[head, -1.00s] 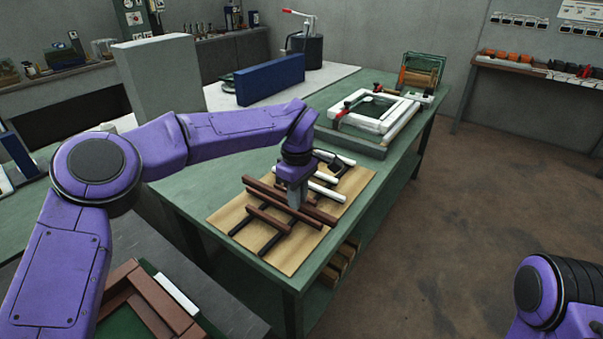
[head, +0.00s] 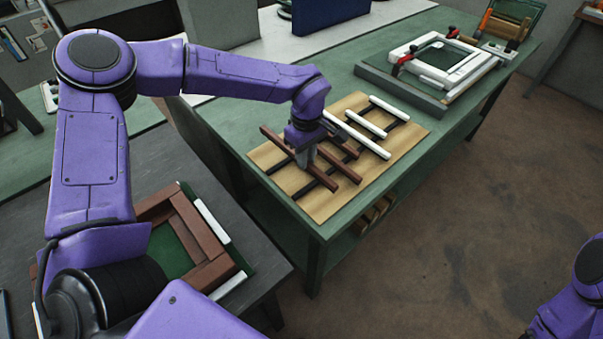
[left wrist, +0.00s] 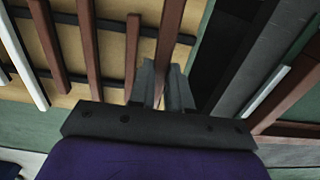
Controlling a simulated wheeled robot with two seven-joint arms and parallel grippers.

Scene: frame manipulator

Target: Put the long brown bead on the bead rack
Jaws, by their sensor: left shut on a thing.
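The bead rack (head: 389,110) lies on the green table. It has dark rails on a light wooden board, with brown and white beads across them. My left gripper (head: 304,163) is over its near left part. It is shut on a long brown bead (head: 273,137), the leftmost one there. In the left wrist view, the fingers (left wrist: 161,92) grip this bead (left wrist: 171,35), which runs roughly parallel to the other brown beads (left wrist: 89,45). I cannot tell whether it touches the rails. The gripper hides its middle. My right gripper is out of view.
White beads (head: 361,134) lie on the right part of the rack. A white frame with clamps (head: 438,62) stands on a grey base behind it. A brown wooden frame with a green panel (head: 192,222) lies on the grey table at lower left. Bare floor (head: 470,200) is at right.

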